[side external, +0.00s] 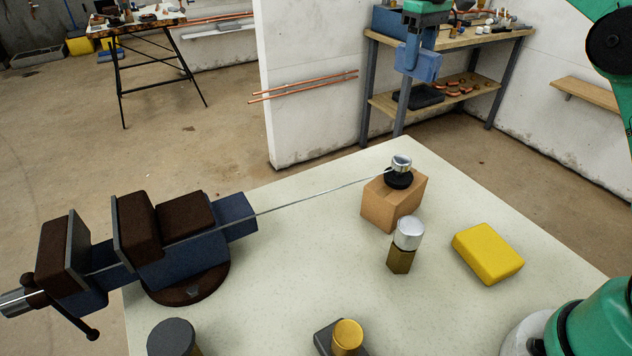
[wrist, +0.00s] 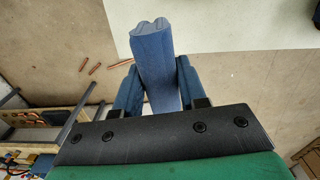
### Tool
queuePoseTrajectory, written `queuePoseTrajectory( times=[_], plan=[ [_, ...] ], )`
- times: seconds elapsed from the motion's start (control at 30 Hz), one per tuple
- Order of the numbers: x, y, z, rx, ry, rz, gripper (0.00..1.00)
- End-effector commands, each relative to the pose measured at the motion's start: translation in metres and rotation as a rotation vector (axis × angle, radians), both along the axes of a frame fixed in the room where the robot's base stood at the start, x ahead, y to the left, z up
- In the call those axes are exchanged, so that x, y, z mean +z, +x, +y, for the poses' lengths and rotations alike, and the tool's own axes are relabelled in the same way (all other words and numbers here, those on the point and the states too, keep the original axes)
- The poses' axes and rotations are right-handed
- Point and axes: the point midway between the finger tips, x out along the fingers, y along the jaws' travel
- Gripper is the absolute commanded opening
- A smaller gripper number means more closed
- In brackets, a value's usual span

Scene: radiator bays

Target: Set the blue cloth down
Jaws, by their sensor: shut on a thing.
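My gripper (wrist: 157,70) is shut on the blue cloth (wrist: 158,58), a thick folded pad between its two blue fingers in the wrist view. In the side view the cloth (side external: 422,66) hangs below the gripper (side external: 409,50) at the top, well above floor and table height. The pale table (side external: 310,240) fills the lower side view. In the wrist view the table (wrist: 250,22) shows at the top, and the cloth's far end overlaps its edge. The cloth touches nothing but the fingers.
A blue vise (side external: 180,245) stands at the table's left, with a thin rod running to a valve (side external: 398,175) on a wooden block (side external: 392,206). A metal-topped brass fitting (side external: 403,245), a yellow sponge (side external: 488,253) and a yellow-topped piece (side external: 347,336) stand nearby. Bare table lies between them.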

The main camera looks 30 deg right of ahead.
Motion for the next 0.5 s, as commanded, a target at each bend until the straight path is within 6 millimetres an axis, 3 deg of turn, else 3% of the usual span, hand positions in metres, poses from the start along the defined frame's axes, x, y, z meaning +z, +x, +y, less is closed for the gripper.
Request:
queuePoseTrajectory(
  times=[0.13,0.23,0.4,0.5],
  plan=[
    [0.005,-0.006,0.079,0.309,0.0,0.0,0.0],
    [0.007,-0.022,0.135,0.551,0.0,0.0,0.0],
    [0.006,-0.069,0.218,0.968,0.0,0.0,0.0],
    [0.004,-0.098,0.251,1.173,0.0,0.0,0.0]
  ],
)
